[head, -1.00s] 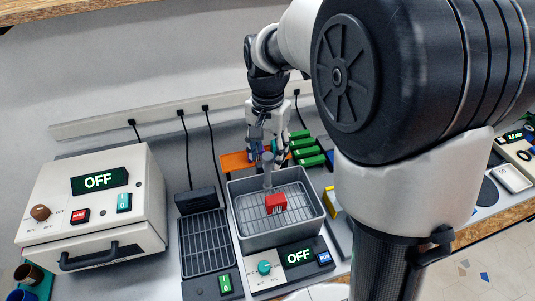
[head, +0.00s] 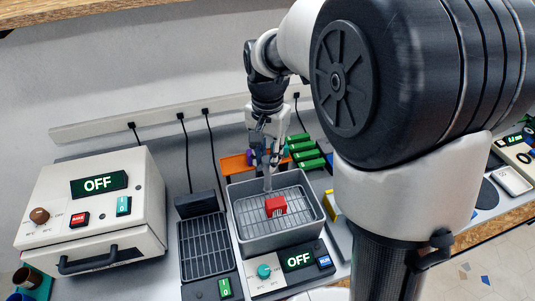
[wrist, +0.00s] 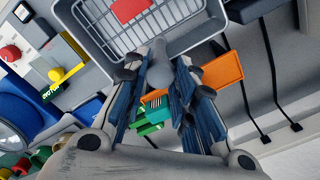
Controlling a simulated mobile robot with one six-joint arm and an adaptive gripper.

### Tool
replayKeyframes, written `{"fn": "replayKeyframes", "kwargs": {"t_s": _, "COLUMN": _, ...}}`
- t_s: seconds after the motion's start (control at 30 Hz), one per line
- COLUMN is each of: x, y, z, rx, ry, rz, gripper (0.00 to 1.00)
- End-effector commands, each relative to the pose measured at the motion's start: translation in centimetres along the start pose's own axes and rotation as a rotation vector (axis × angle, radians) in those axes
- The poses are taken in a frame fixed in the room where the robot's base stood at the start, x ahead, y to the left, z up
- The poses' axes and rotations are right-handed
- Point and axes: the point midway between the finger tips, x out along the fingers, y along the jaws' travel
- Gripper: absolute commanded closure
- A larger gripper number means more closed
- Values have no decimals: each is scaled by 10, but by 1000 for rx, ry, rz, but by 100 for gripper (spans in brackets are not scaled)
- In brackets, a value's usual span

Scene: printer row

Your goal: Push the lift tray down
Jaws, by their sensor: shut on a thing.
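The lift tray (head: 290,196) is a grey wire rack inside a grey rectangular basin (head: 243,240), with a red block (head: 276,206) lying on it. A grey upright post (head: 267,181) with a rounded end stands at the tray's back edge. My gripper (head: 264,158) points down over the back of the basin and is shut on this post. In the wrist view the post's rounded grey end (wrist: 160,68) sits between my fingers (wrist: 160,82), and the rack (wrist: 165,18) and red block (wrist: 130,9) are beyond it. How deep the rack sits is hard to tell.
A control panel (head: 290,264) reading OFF is in front of the basin. Left are a second wire rack (head: 204,245) and a white box (head: 90,210). Green blocks (head: 303,150) and an orange tray (head: 236,165) lie behind the basin.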

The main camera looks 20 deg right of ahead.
Motion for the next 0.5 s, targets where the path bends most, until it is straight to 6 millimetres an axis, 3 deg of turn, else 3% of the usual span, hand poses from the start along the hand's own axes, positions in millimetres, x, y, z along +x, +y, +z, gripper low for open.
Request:
{"fn": "replayKeyframes", "kwargs": {"t_s": 0.37, "x": 2, "y": 0, "z": 0, "rx": 0, "ry": -1, "rz": 1, "gripper": 100}}
{"fn": "replayKeyframes", "kwargs": {"t_s": 0.5, "x": 19, "y": 0, "z": 0, "rx": 0, "ry": -2, "rz": 3, "gripper": 100}}
